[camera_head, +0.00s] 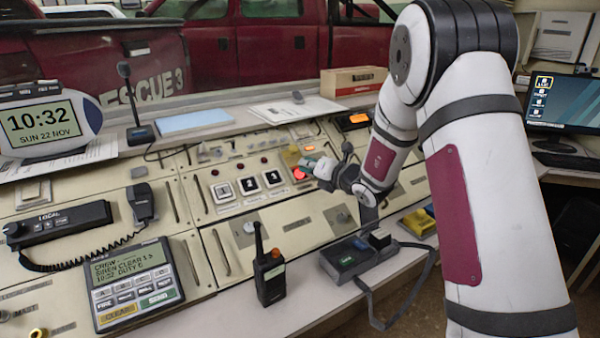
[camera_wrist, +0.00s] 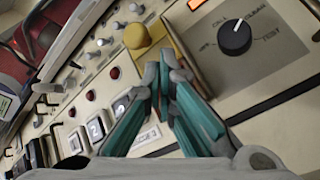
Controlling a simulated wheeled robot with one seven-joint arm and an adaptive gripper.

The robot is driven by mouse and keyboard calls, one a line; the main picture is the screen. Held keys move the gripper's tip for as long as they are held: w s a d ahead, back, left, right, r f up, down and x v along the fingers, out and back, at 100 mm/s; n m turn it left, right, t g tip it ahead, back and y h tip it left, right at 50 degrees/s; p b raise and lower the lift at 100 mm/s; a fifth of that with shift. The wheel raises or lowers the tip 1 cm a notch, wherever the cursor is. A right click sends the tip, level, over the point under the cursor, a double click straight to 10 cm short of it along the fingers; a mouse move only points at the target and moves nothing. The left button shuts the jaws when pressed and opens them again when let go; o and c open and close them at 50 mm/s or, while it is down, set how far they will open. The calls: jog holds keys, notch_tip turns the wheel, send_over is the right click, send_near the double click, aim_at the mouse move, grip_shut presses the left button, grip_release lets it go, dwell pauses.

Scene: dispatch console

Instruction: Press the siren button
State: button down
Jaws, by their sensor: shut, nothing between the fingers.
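My gripper (camera_head: 308,166) is over the middle of the sloped console, its teal fingers closed together with nothing between them. In the wrist view the fingertips (camera_wrist: 168,62) are in front of a yellow plate with a yellow knob-like part (camera_wrist: 136,36) just left of them. In the head view a yellow part (camera_head: 291,156) and a glowing red button (camera_head: 299,174) are beside the fingers. No siren label is readable on the panel, and the fingers hide part of this area. I cannot tell whether the fingertips touch anything.
A handheld radio (camera_head: 269,265) stands at the console's front edge, and a desk microphone (camera_head: 135,105) at the back left.

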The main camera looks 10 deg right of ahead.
jog(key=shift+r, duration=0.1)
jog(key=s+r+p, duration=0.1)
jog(key=r+p, duration=0.1)
jog(key=s+d+r+p, duration=0.1)
jog(key=r, duration=0.1)
jog(key=shift+s, duration=0.3)
